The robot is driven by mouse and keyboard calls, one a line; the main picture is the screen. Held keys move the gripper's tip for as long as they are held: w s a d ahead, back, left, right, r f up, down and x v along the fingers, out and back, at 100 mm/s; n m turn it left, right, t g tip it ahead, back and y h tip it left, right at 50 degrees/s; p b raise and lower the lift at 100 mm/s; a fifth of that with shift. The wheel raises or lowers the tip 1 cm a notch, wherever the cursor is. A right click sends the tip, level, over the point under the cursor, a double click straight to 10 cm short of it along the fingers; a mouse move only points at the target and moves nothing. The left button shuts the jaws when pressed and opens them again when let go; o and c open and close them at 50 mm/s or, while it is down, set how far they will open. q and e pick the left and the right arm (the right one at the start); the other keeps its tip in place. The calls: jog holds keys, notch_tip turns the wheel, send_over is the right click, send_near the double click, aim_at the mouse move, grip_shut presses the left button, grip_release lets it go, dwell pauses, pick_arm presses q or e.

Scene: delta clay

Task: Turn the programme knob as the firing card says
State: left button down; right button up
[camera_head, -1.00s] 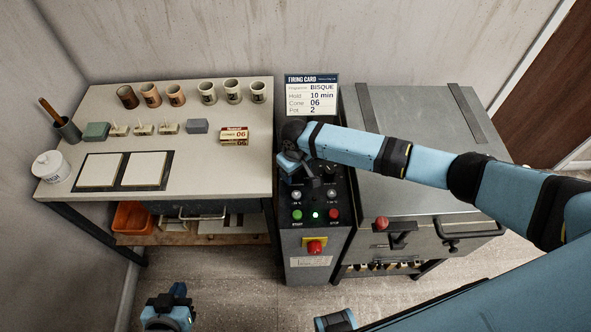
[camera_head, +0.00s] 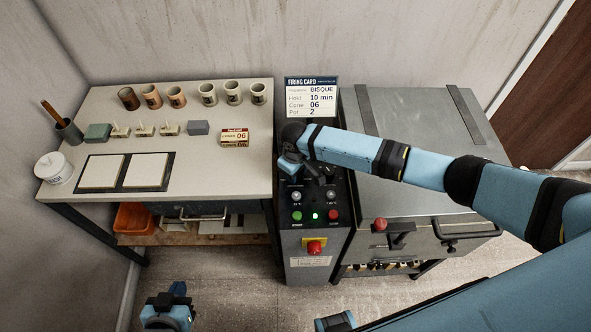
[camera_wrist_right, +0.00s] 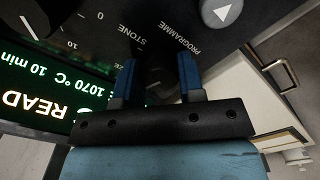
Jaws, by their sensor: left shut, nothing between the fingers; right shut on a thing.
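The firing card (camera_head: 311,97) stands behind the control panel and reads programme BISQUE, hold 10 min, cone 06, pot 2. My right gripper (camera_wrist_right: 158,78) is shut on the dark programme knob (camera_wrist_right: 154,66), between the PROGRAMME and STONE labels in the right wrist view. The knob's pointer cannot be made out. In the head view my right wrist covers the upper panel. The lit display (camera_wrist_right: 45,85) shows "READ", cut off, 1070 °C and 10 min. My left gripper (camera_head: 170,308) is shut and empty, low at the left, away from the panel.
Another grey knob (camera_wrist_right: 222,10) sits close to my right fingers. The panel (camera_head: 315,225) also has green and red buttons and a red switch on yellow. The kiln (camera_head: 425,130) stands right, a table (camera_head: 225,180) with cups and blocks left.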

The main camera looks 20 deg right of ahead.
jog(key=shift+r+n+p, duration=0.1)
jog(key=shift+n+p, duration=0.25)
jog(key=shift+n, duration=0.55)
jog(key=n+p, duration=0.1)
jog(key=n, duration=0.1)
jog(key=shift+n, duration=0.3)
jog(key=n, duration=0.2)
jog(key=shift+n, duration=0.3)
jog(key=shift+n+p, duration=0.3)
jog(key=shift+n, duration=1)
jog(key=o, duration=0.9)
notch_tip(320, 180, up, 14)
jog(key=shift+f+b, duration=0.15)
jog(key=shift+b, duration=0.3)
